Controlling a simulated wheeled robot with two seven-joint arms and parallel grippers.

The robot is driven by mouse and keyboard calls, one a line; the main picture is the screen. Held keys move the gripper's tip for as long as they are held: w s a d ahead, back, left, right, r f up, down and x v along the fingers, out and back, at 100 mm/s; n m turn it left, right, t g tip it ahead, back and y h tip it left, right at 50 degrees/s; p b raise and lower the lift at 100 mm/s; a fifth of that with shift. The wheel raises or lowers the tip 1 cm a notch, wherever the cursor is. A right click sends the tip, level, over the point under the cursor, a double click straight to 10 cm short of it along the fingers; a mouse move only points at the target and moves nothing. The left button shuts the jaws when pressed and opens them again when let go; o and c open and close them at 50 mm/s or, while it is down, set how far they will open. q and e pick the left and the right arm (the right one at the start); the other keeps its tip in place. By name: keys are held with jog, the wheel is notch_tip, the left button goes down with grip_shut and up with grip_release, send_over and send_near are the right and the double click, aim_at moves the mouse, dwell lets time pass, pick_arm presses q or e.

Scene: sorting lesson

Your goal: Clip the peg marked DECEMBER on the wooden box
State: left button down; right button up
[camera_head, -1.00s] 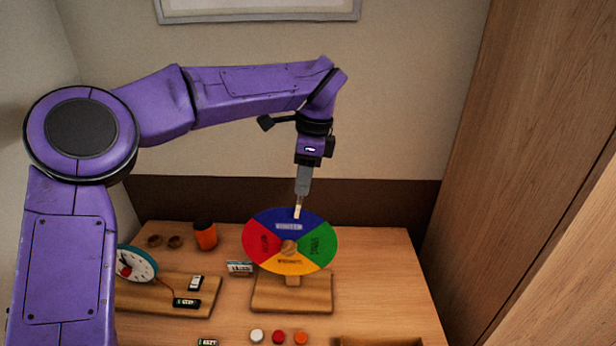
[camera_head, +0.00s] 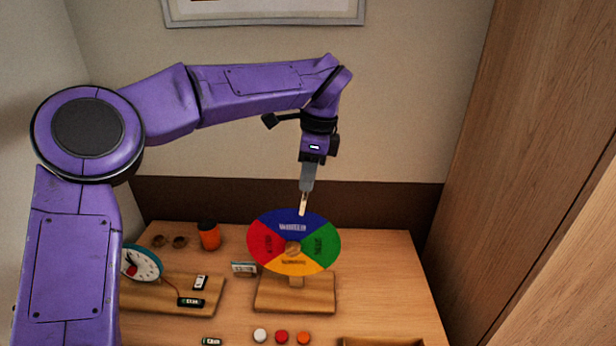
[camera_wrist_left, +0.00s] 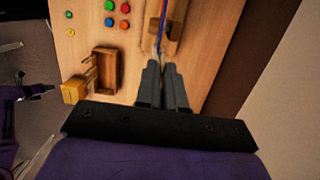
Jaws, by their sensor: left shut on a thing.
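My left gripper (camera_head: 306,188) points down over the table and is shut on a pale wooden peg (camera_head: 302,204). Its fingers also show close together in the left wrist view (camera_wrist_left: 163,82). No mark on the peg can be read. The peg's lower end overlaps the upper rim of the four-coloured wheel (camera_head: 270,223) at its blue part; I cannot tell if they touch. The wooden box (camera_head: 380,342) is cut off at the bottom edge; its open tray shape shows in the left wrist view (camera_wrist_left: 106,56). A dark gripper (camera_wrist_left: 40,92), seemingly my right, is too unclear to judge.
The wheel stands on a wooden base (camera_head: 295,293). White, red and orange discs (camera_head: 282,337) lie in front. A yellow block (camera_wrist_left: 73,91) is beside the box.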

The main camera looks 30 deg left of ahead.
pick_arm(q)
jog(key=shift+w+d+r+p, duration=0.15)
jog(key=shift+r+p, duration=0.45)
jog(key=shift+r, duration=0.3)
jog(key=shift+s+d+r+p, duration=0.1)
jog(key=shift+r+p, duration=0.45)
jog(key=shift+r, duration=0.3)
